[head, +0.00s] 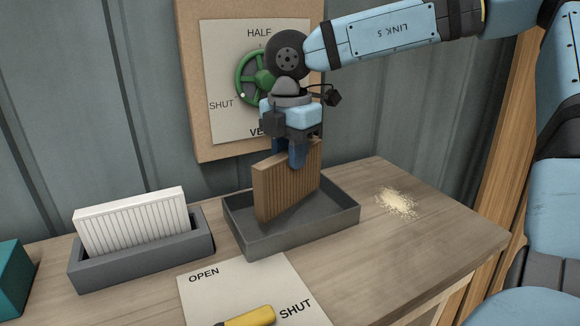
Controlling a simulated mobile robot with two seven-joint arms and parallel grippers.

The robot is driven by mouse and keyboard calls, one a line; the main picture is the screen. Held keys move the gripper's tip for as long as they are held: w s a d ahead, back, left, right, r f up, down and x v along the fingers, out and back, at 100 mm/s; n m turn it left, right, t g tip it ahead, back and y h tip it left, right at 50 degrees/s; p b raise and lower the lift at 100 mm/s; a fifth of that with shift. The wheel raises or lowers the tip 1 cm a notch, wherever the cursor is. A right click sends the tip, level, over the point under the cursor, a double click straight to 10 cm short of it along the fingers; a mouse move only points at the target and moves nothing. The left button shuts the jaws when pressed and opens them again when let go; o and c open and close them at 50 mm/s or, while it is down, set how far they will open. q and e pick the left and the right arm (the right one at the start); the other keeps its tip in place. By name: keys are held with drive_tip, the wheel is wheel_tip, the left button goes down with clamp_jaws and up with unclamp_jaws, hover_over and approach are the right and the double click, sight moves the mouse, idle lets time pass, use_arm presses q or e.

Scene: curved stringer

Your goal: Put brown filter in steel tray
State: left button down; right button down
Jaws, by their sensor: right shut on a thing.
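The brown filter (280,189) is a pleated upright panel in the head view. My right gripper (297,160) is shut on its top edge from above. The filter stands upright within the outline of the steel tray (300,235), a shallow dark grey box on the bench. Its lower edge is down inside the tray walls; whether it touches the tray floor I cannot tell. My left gripper is not in view.
A white pleated filter (131,222) stands in a grey holder (140,263) at the left. A yellow handle (250,317) lies on an OPEN/SHUT card (230,285) in front. Pale powder (396,202) lies right of the tray. A green valve wheel (247,82) is on the wall board behind. A teal box (14,280) sits far left.

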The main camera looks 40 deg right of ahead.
wheel_tip(320, 180, down, 3)
drive_tip(key=shift+f+p, duration=0.15)
drive_tip(key=shift+p, duration=0.25)
drive_tip(key=shift+w+f, duration=0.1)
drive_tip(key=shift+f+b, duration=0.1)
drive_tip(key=shift+b, duration=0.2)
drive_tip(key=c, duration=0.9)
unclamp_jaws()
drive_tip(key=shift+r, duration=0.2)
wheel_tip(320, 180, up, 11)
drive_tip(key=shift+r+b, duration=0.1)
drive_tip(key=shift+b, duration=0.8)
drive_tip(key=shift+r, duration=0.35)
